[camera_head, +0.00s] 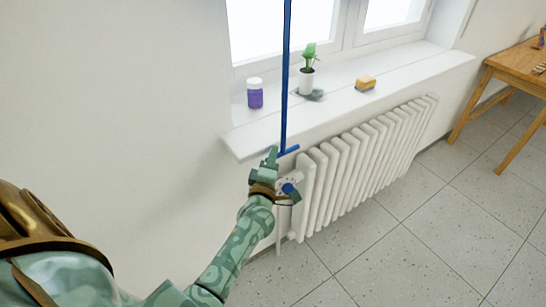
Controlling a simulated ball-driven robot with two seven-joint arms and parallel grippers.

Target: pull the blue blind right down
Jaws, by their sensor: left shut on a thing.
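A thin blue vertical strip (286,75) hangs down in front of the window and ends low in a short blue crossbar (290,150), just below the sill's front edge. I take these as the blue blind's pull; no wide blind cloth shows, and the top of the strip is out of view. My left gripper (272,158), green and brown, is shut on the crossbar's left part, and its fingers hide some of it. My right gripper is not in view.
A white radiator (365,165) stands below, right beside my gripper. A wooden table (515,65) is at the right. The tiled floor is clear.

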